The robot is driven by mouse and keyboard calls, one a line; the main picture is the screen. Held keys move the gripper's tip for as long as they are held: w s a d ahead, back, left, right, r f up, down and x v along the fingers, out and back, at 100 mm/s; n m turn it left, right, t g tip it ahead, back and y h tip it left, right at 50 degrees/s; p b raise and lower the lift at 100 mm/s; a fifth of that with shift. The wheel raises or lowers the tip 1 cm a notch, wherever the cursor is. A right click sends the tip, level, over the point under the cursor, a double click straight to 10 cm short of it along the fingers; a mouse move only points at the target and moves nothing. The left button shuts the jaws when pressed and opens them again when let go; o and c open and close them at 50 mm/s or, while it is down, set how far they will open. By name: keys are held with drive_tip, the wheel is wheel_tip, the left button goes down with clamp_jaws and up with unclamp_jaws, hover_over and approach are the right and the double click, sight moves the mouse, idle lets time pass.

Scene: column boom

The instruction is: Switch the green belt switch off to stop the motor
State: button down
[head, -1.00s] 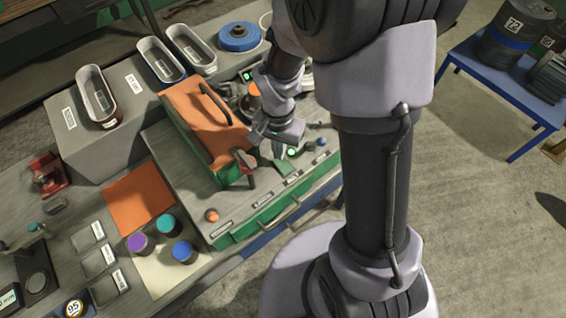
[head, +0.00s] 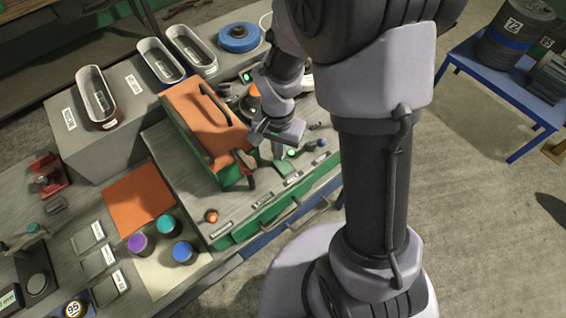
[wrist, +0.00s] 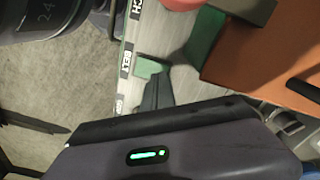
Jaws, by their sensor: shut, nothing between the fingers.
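The green belt switch (wrist: 150,67) shows in the wrist view as a small green block beside the BELT label (wrist: 125,60). In the head view a small bright green spot (head: 291,153) shows close to my gripper, near the panel's front labels. My gripper (head: 279,152) points down at the panel, shut and empty. In the wrist view my grey fingers (wrist: 153,94) are just below the green block in the picture. I cannot tell whether they touch it. The switch's lever position is not clear.
An orange-topped box with a handle (head: 205,118) stands left of my gripper, with a red and black lever (head: 245,168) at its front end. A blue knob (head: 321,143) is close on the right. An orange knob (head: 211,216) sits at the panel's left front.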

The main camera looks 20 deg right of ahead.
drive_tip(key=shift+f+b, duration=0.95)
idle(0.9)
drive_tip(key=shift+r, duration=0.1)
wheel_tip(320, 180, up, 7)
drive_tip(key=p, duration=0.5)
drive_tip(key=s+a+r+n+t+y+b, duration=0.1)
drive_tip(key=s+a+r+n+t+b, duration=0.1)
drive_tip(key=s+b, duration=0.4)
drive_tip(key=s+a+r+n+t+y+b, duration=0.1)
drive_tip(key=s+a+r+n+t+b, duration=0.1)
drive_tip(key=s+b, duration=0.4)
drive_tip(key=r+t+b, duration=0.1)
drive_tip(key=b, duration=0.2)
drive_tip(key=shift+s+r+t, duration=0.3)
drive_tip(key=shift+s+t, duration=0.1)
